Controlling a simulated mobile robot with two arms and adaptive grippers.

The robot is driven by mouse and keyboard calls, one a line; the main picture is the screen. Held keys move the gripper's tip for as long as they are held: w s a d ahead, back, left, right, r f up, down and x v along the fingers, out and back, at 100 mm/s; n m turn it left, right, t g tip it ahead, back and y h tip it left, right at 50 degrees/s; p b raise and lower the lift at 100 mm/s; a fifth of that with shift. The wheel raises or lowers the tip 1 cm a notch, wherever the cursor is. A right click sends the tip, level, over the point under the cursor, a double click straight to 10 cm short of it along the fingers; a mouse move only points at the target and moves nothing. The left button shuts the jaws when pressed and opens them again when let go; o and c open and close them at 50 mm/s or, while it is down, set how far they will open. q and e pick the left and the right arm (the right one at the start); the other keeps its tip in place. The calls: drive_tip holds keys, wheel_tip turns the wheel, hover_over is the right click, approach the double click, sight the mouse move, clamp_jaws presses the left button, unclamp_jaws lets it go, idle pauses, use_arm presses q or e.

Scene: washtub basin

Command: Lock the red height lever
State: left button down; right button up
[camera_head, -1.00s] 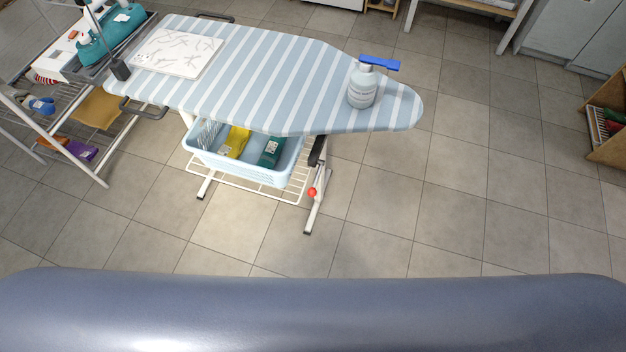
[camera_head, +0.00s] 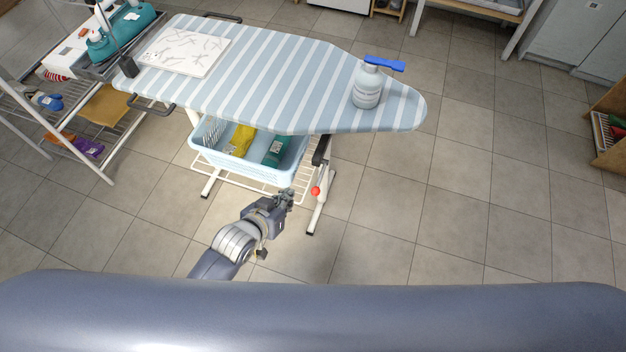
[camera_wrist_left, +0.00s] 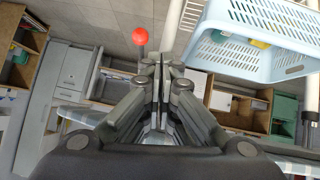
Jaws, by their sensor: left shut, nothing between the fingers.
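The red height lever shows as a round red knob (camera_head: 316,190) low on the white leg below the ironing board (camera_head: 290,80), under the board's front right part. In the left wrist view the red knob (camera_wrist_left: 139,36) is at the top, left of the fingertips, with a thin stalk below it. My left gripper (camera_head: 288,196) is shut and empty, a little left of the knob and apart from it in the head view. Its closed fingers (camera_wrist_left: 160,75) fill the middle of the left wrist view. My right gripper is not in view.
A light blue basket (camera_head: 240,165) sits on the white wire shelf under the board, close to my left gripper. A spray-type bottle (camera_head: 367,88) and a patterned white panel (camera_head: 183,52) are on the board. A drying rack (camera_head: 90,150) stands left.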

use_arm(q)
drive_tip(key=shift+t+h, duration=0.3)
drive_tip(key=r, duration=0.1)
drive_tip(key=d+r, duration=0.1)
drive_tip(key=r, duration=0.1)
drive_tip(key=d+r, duration=0.1)
drive_tip(key=r, duration=0.1)
drive_tip(key=shift+w+r, duration=0.2)
drive_tip(key=shift+w, duration=0.05)
drive_tip(key=b, duration=0.1)
approach(321, 173)
drive_tip(key=w+r, duration=0.1)
drive_tip(key=w, duration=0.2)
drive_tip(key=shift+w+d+f+b, duration=0.15)
drive_tip(key=shift+d+f, duration=0.2)
drive_tip(key=shift+f, duration=0.25)
drive_tip(key=shift+s+d+f+b, duration=0.15)
drive_tip(key=shift+d+f, duration=0.15)
drive_tip(key=shift+f, duration=0.25)
drive_tip(key=shift+w+d+f, duration=0.15)
drive_tip(key=shift+f, duration=0.45)
